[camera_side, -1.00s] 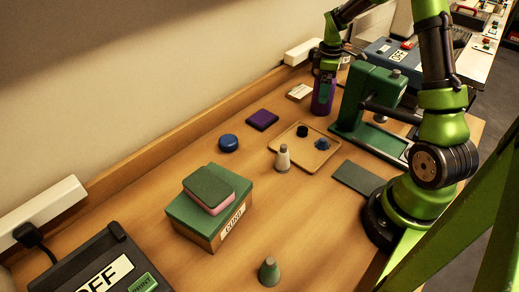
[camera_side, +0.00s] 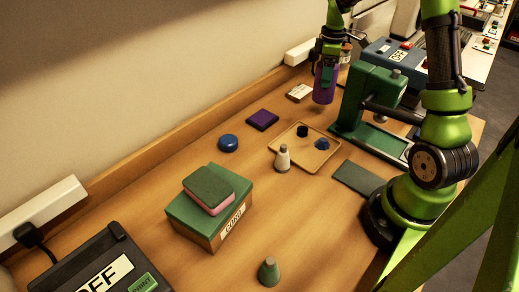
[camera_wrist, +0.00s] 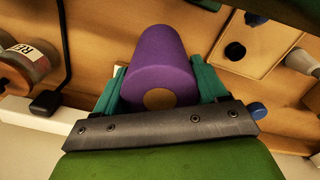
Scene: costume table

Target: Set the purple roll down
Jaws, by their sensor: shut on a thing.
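The purple roll (camera_side: 323,90) is upright in my gripper (camera_side: 325,74) near the back of the table in the side view. My gripper is shut on its upper part. The roll's lower end appears to be a little above the tabletop, left of the green press; the exact gap is hard to judge. In the wrist view the purple roll (camera_wrist: 160,60) lies between the two teal fingers of my gripper (camera_wrist: 159,86), its brown round end facing the camera.
The green press (camera_side: 372,95) stands close on the right. A white card (camera_side: 299,92) and a flat dark purple square (camera_side: 262,120) lie left of the roll. A tray (camera_side: 287,156) with two dark pieces is in front. Bare wood shows between them.

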